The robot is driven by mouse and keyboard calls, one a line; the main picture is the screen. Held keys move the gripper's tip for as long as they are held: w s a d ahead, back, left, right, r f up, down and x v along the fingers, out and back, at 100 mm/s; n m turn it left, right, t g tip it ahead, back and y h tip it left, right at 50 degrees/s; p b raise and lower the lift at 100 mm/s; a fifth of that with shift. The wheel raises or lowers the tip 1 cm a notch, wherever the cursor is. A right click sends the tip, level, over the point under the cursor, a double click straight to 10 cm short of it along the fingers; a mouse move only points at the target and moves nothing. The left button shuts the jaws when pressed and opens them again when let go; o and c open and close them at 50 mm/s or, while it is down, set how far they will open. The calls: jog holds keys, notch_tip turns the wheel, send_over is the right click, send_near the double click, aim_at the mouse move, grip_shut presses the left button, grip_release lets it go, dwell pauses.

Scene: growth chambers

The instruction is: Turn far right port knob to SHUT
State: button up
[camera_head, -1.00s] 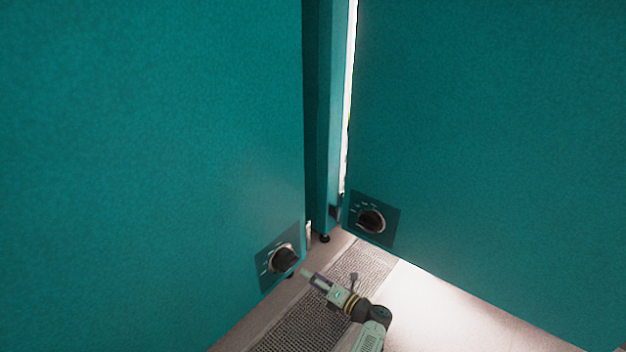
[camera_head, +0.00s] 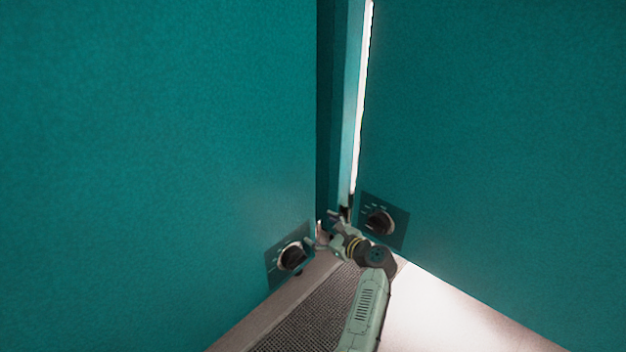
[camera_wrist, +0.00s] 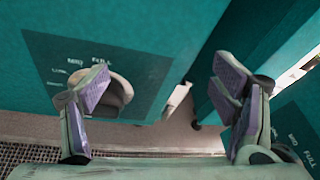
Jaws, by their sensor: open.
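Two port knobs show in the head view, each black with a pale ring on a dark panel. The right knob (camera_head: 380,222) is low on the right teal chamber; the left knob (camera_head: 292,257) is low on the left one. My gripper (camera_head: 322,228) is open and empty between the two panels, its fingers spread. In the wrist view, the left knob (camera_wrist: 117,92) is partly behind the left finger of my gripper (camera_wrist: 165,95). MID and FULL are readable above it. The right panel (camera_wrist: 298,125) shows at the edge, its knob out of view. Neither knob's setting is clear.
The left chamber (camera_head: 150,150) and right chamber (camera_head: 500,130) form a narrow corner around my gripper. A teal post (camera_head: 352,110) and a bright gap stand between them. Below lie a floor grating (camera_head: 320,315) and pale open floor (camera_head: 440,310).

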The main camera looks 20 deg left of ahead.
jog(key=a+r+n+t, duration=0.1)
jog(key=r+n, duration=0.1)
jog(key=r, duration=0.3)
jog(key=w+a+r+n+t, duration=0.1)
jog(key=r+n, duration=0.2)
jog(key=r, duration=0.2)
jog(key=a+r+n+t+h, duration=0.1)
jog(key=r+n, duration=0.2)
jog(key=r, duration=0.2)
jog(key=shift+w+a+r+p, duration=0.15)
jog(key=shift+r+p, duration=0.15)
jog(key=shift+a+r+n, duration=0.1)
jog(key=shift+r+n, duration=0.5)
jog(key=shift+r, duration=0.15)
